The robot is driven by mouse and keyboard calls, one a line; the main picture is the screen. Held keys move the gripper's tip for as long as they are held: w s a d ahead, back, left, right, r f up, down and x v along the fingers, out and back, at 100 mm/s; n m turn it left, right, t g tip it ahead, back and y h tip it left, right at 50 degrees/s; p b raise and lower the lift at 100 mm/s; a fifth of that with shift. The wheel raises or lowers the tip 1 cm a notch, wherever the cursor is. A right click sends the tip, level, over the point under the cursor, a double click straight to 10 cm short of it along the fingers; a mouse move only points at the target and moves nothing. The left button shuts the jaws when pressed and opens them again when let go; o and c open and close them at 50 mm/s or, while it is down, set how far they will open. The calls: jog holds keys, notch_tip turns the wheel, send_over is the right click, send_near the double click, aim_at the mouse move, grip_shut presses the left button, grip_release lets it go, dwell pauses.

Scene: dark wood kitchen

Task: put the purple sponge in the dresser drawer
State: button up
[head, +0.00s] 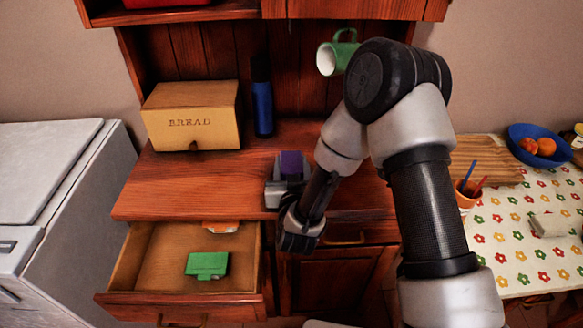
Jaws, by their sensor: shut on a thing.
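The purple sponge (291,163) is at the front part of the dresser top in the head view, its lower part hidden by my gripper. My gripper (288,178) is shut on it; the fingers are small in this view and partly hidden by my wrist. Whether the sponge touches the dresser top is unclear. The dresser drawer (127,268) is pulled open, below and to the left of my gripper. A green block-like thing (207,264) and an orange and white thing (221,227) lie in it.
A bread box (190,115) and a blue bottle (262,96) stand at the back of the dresser top (165,184). A green mug (337,52) is near my elbow. A white appliance (50,190) stands left; a flowered table (510,235) is right.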

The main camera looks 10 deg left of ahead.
jog(key=shift+f, duration=0.25)
jog(key=shift+f, duration=0.1)
jog(key=o, duration=1.1)
jog(key=shift+s+r, duration=0.1)
jog(key=shift+r, duration=0.15)
jog(key=v, duration=1)
jog(key=shift+s+d+f, duration=0.1)
jog(key=shift+s+d, duration=0.05)
jog(key=shift+s, duration=0.25)
jog(key=shift+s+d+r, duration=0.15)
jog(key=shift+s+r, duration=0.05)
jog(key=shift+s, duration=0.2)
